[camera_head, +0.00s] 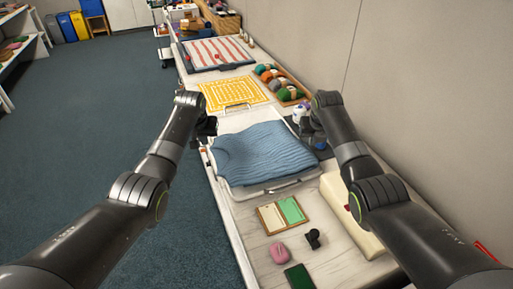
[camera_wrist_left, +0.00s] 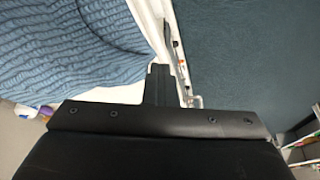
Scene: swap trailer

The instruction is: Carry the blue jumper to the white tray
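The blue jumper (camera_head: 265,152) is a knitted, ribbed garment lying spread out on the white tray (camera_head: 228,117). The tray's pale rim shows around it, with wire handles at the far and near ends. My left gripper (camera_head: 207,130) is at the tray's left edge. In the left wrist view its dark fingers (camera_wrist_left: 161,80) are beside the white rim (camera_wrist_left: 147,20), with the jumper (camera_wrist_left: 70,45) to the left; I cannot tell if they grip the rim. My right gripper (camera_head: 316,140) is at the jumper's right side, its fingers mostly hidden by the arm.
A yellow patterned cloth (camera_head: 233,92), a box of yarn balls (camera_head: 279,84) and a red-striped cloth (camera_head: 216,52) lie farther along the table. A notebook set (camera_head: 280,214), pink mouse (camera_head: 279,252) and cream cushion (camera_head: 350,217) are nearer. The wall bounds the right; open floor lies left.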

